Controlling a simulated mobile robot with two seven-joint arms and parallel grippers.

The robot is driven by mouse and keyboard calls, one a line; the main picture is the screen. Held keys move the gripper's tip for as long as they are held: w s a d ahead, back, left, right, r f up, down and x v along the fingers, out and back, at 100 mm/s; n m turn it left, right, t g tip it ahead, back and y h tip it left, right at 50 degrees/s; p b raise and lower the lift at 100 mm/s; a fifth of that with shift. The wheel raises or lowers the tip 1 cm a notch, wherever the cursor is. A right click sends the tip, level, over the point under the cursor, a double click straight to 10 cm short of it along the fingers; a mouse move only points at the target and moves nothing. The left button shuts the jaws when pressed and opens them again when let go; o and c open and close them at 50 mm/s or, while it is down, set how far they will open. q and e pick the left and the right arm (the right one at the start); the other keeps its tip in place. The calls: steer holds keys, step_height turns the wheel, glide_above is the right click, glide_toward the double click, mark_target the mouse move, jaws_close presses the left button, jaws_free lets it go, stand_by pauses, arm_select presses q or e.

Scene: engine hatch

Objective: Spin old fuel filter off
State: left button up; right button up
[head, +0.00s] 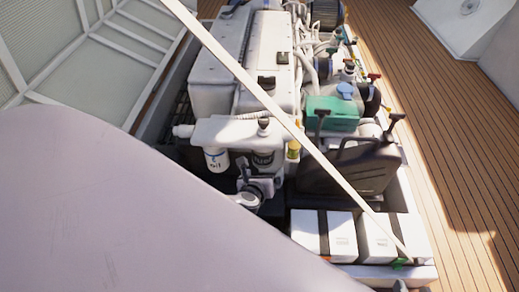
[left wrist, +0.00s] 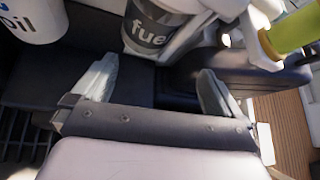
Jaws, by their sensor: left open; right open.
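The fuel filter (head: 264,158) is a dark canister marked "fuel", hanging under the white engine housing beside the white oil filter (head: 215,159). In the left wrist view the fuel filter (left wrist: 148,38) is at the top, its label readable and its upper end cut off. My left gripper (head: 257,180) is just below the fuel filter in the head view. In the left wrist view my left gripper (left wrist: 156,82) is open and empty, its fingers spread wider than the filter, which lies beyond the tips. Contact is not visible. My right gripper is not in view.
The oil filter (left wrist: 32,18) stands close on the left. A yellow-green part (left wrist: 292,32) is on the right. A black jerrycan (head: 350,168) and white batteries (head: 325,233) stand right of the filters. A pale strut (head: 240,75) crosses diagonally.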

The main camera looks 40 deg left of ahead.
mark_target(261, 160)
arm_select(q)
steer(key=w+a+m, duration=0.1)
steer(key=w+a+m+b, duration=0.1)
steer(key=w+a+t+y, duration=0.1)
steer(key=shift+a+f+m+b, duration=0.25)
steer(key=shift+a+m+b, duration=0.05)
steer(key=shift+m, duration=0.1)
steer(key=b+x, duration=0.3)
steer(key=x, duration=0.3)
steer(key=shift+w+b, duration=0.1)
steer(key=shift+b, duration=0.2)
steer(key=shift+w+a, duration=0.2)
steer(key=shift+w, duration=0.15)
arm_select(e)
steer(key=a, duration=0.1)
steer(key=a+f+y, duration=0.1)
steer(key=w+a+f+y, duration=0.1)
steer(key=a, duration=0.1)
steer(key=shift+w+f+m, duration=0.1)
steer(key=shift+f+m, duration=0.05)
steer(key=shift+m, duration=0.15)
arm_select(q)
steer(key=c, duration=1.1)
steer(key=shift+m+h, duration=0.7)
arm_select(e)
steer(key=shift+d, duration=0.1)
arm_select(q)
steer(key=shift+t, duration=0.3)
